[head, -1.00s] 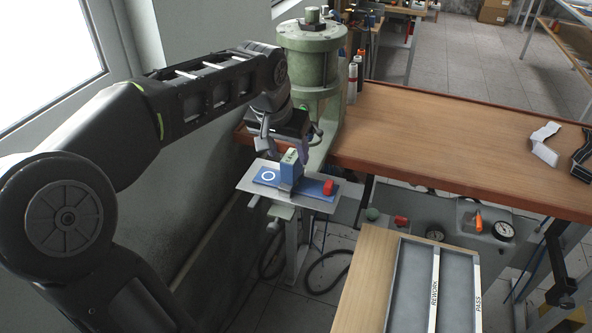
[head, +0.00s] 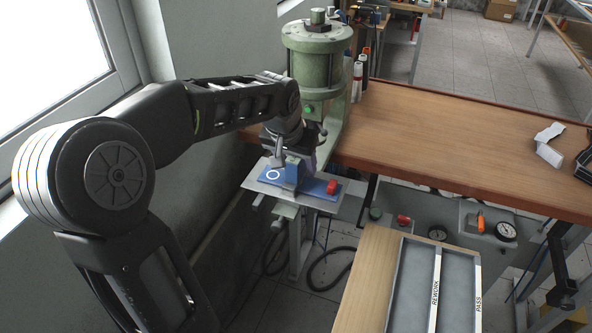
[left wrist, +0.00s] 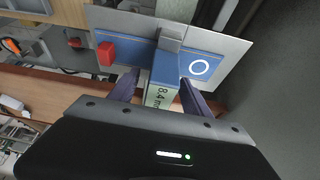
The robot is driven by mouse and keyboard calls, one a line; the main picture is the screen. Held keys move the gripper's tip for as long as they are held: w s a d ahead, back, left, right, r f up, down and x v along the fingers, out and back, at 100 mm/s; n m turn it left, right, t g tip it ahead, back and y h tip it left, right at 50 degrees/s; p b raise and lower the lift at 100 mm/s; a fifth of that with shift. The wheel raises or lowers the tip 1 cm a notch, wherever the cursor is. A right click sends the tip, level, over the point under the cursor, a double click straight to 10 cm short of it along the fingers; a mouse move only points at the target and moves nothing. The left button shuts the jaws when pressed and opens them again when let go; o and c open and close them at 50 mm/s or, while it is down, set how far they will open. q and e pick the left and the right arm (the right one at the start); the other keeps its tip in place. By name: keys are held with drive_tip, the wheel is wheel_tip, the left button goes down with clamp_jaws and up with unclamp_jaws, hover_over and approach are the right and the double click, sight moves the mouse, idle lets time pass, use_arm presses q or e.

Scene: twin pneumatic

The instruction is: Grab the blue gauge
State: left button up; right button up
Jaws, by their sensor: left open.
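The blue gauge (head: 291,177) is a small upright block on a blue pad (head: 268,173) on a metal plate. In the left wrist view the gauge (left wrist: 166,68) shows a pale label reading about "8.4 m", partly cut off by my gripper body. My left gripper (head: 293,160) is open over the gauge. In the left wrist view its two fingers (left wrist: 159,88) are on either side of the gauge, with gaps that look narrow. Whether either finger touches it I cannot tell. A grey block (left wrist: 171,38) is against the gauge's far end. My right gripper is not in view.
A red block (head: 332,187) is on the pad's right end, and a white ring marks its left. The green press column (head: 318,65) rises just behind my gripper. A wooden bench (head: 440,145) is to the right. A tray (head: 408,285) marked REWORK and PASS is in front.

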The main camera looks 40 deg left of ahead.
use_arm(q)
drive_tip(key=shift+x, duration=0.9)
drive_tip(key=shift+r, duration=0.1)
clamp_jaws()
idle(0.4)
